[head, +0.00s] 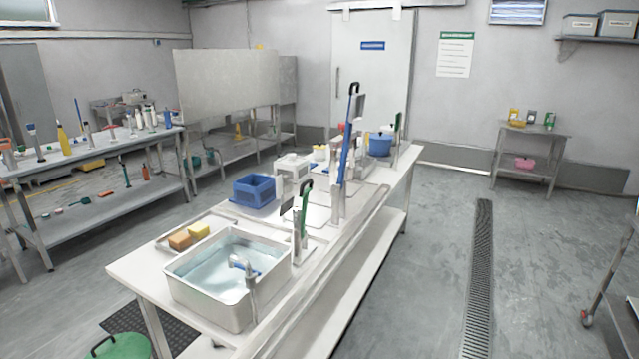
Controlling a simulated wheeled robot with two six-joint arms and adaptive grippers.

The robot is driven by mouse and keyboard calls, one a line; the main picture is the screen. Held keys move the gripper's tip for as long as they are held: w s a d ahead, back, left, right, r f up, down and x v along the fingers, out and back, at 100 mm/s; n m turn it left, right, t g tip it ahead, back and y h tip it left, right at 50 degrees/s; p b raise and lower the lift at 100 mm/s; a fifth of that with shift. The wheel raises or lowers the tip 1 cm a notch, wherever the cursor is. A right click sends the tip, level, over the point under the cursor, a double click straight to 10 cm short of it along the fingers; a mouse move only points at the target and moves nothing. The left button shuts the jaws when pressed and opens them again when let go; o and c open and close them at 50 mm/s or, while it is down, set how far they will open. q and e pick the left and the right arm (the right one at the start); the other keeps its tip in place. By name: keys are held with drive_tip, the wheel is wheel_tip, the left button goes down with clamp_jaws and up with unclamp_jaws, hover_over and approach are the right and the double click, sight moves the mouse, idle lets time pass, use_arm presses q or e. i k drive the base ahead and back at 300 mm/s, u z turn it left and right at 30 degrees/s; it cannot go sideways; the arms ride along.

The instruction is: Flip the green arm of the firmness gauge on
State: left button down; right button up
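A long white table (130,277) runs from the front to the back of the room. A device with an upright green arm (304,208) stands on it, just behind the water basin, with a small dark panel beside the arm. A similar device with a green part (398,122) stands near the table's far end. I cannot tell which of the two is the firmness gauge, or whether either is switched on. Neither of my grippers is in view.
A water basin (180,287) with a tap, sponges (180,241), a blue crate (254,190), a tall blue-handled device (344,150) and a blue pot (380,146) crowd the table. A green lid (125,347) is at the front left.

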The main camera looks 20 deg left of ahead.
sight(302, 194)
drive_tip(key=i, duration=1)
drive_tip(key=z, duration=0.35)
